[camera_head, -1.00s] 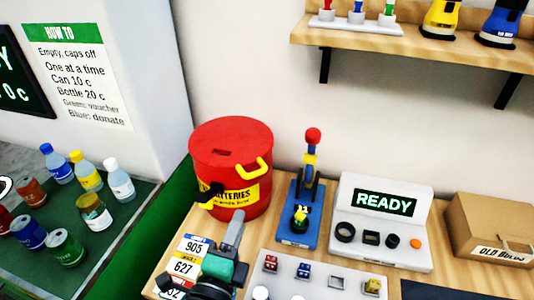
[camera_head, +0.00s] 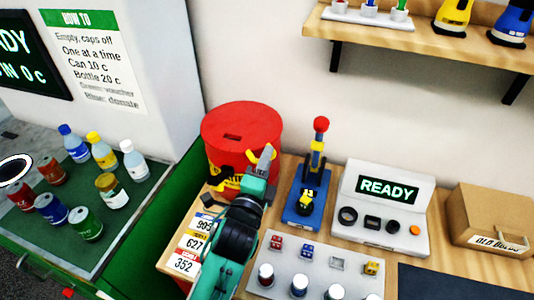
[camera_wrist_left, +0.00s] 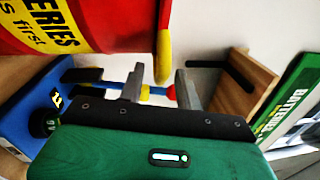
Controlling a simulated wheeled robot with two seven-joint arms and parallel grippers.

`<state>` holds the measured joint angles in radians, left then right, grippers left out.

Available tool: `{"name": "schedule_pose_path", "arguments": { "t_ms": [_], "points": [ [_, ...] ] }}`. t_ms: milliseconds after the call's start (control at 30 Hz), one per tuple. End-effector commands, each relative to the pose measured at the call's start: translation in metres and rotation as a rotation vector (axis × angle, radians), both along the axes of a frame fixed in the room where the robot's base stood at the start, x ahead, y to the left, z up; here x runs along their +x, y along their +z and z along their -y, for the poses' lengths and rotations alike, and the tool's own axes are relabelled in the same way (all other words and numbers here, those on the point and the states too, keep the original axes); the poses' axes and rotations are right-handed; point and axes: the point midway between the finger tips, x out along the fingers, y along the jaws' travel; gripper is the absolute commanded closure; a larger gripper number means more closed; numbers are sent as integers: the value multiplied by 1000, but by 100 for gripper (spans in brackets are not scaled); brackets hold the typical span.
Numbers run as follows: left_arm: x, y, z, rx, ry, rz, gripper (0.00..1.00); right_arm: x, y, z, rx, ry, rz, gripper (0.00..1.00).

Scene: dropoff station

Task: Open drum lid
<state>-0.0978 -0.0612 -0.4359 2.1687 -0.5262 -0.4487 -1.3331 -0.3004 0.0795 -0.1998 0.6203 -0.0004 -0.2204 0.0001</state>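The red drum (camera_head: 240,123) stands at the back left of the wooden table, with its lid down and a dark slot in the lid. A yellow label is partly hidden behind my arm. The lid's yellow handle (camera_wrist_left: 163,58) shows in the left wrist view between the fingers of my left gripper (camera_wrist_left: 158,88). The fingers are apart, with gaps on both sides of the handle; I cannot tell whether they touch it. In the head view the left gripper (camera_head: 264,162) is at the drum's front right. My right gripper is not in view.
A blue stand with a red-knobbed lever (camera_head: 308,190) is close right of my left gripper. A READY console (camera_head: 383,208) and a cardboard box (camera_head: 490,215) stand farther right. A grey tray (camera_head: 318,268) lies in front. A shelf (camera_head: 430,40) hangs above.

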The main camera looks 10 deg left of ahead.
Motion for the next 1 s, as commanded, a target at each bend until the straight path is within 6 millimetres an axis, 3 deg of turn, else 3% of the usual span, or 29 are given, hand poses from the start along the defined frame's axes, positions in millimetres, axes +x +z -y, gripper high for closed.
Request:
{"name": "schedule_pose_path", "arguments": {
  "t_ms": [133, 433, 633, 1000],
  "points": [
    [10, 2, 2, -2, -1, 0, 66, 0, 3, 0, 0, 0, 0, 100],
    [11, 1, 2, -2, 0, 0, 66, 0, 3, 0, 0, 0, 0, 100],
    [11, 1, 2, -1, 0, 0, 100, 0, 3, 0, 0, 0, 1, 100],
    [11, 7, 2, 1, -1, -6, 100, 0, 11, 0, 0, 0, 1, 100]
  ]
}}
